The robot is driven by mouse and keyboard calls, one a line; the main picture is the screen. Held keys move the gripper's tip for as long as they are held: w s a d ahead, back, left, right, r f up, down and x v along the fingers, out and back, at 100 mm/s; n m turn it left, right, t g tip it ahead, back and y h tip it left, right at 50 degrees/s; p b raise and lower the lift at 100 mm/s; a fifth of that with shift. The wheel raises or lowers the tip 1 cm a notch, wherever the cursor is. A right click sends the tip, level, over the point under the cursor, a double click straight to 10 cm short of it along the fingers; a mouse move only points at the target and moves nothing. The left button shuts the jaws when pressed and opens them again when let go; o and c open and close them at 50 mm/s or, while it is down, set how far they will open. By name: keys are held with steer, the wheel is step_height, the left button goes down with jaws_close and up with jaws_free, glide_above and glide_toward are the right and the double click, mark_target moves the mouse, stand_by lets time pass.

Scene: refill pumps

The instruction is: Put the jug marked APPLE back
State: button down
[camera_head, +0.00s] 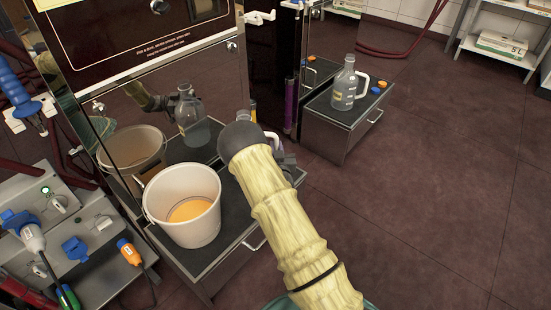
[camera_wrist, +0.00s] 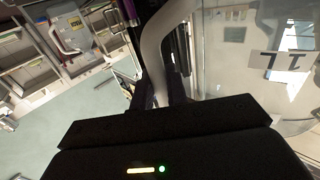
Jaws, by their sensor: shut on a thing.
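My gripper (camera_wrist: 166,103) is shut on the white handle (camera_wrist: 158,55) of a clear jug. The jug's body (camera_wrist: 225,75) fills the right of the wrist view, with a pale label bearing dark marks; I cannot read a name on it. In the head view my arm hides most of this jug, but a jug's reflection shows in the shiny panel beside the bucket. I cannot tell whether the held jug touches the stand. Another clear jug (camera_head: 344,88) with a yellow label and white handle stands upright on the farther dark stand (camera_head: 350,112); its name is unreadable.
A white bucket (camera_head: 181,205) with orange liquid stands on the near dark-topped stand (camera_head: 214,267), left of my arm. The shiny machine panel rises behind it. Plugs and sockets (camera_head: 62,240) are at the left. The floor at right is clear.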

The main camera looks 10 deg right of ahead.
steer(key=shift+f+b, duration=1)
steer(key=shift+f, duration=0.85)
